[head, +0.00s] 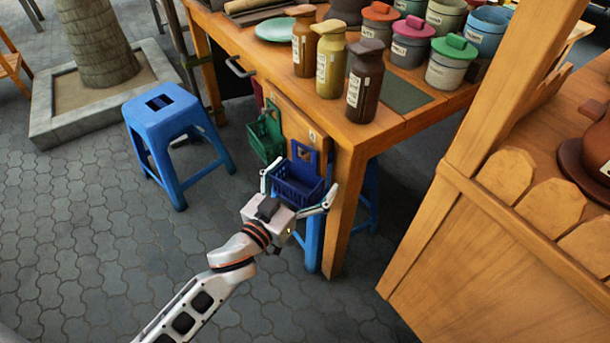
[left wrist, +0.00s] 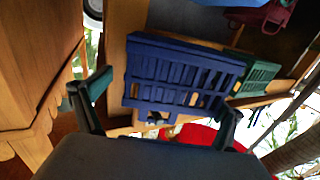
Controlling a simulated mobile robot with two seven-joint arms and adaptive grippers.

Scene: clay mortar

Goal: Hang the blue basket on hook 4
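The blue basket (head: 297,187) is at the side of the wooden table, near its front corner, with its handle up against the wooden side panel. Whether it hangs on a hook there cannot be told. My left gripper (head: 302,177) is open, with one finger on each side of the basket. In the left wrist view the blue basket (left wrist: 180,75) lies beyond and between the spread fingers (left wrist: 168,95); no firm grip shows. A small pale label (head: 312,135) is on the panel above the basket; its number is unreadable. My right gripper is out of view.
A green basket (head: 265,138) hangs to the left along the same table side, with a red one partly behind. A blue stool (head: 165,115) stands at left. Bottles and lidded pots crowd the wooden table (head: 385,130). A wooden stall (head: 500,250) bounds the right.

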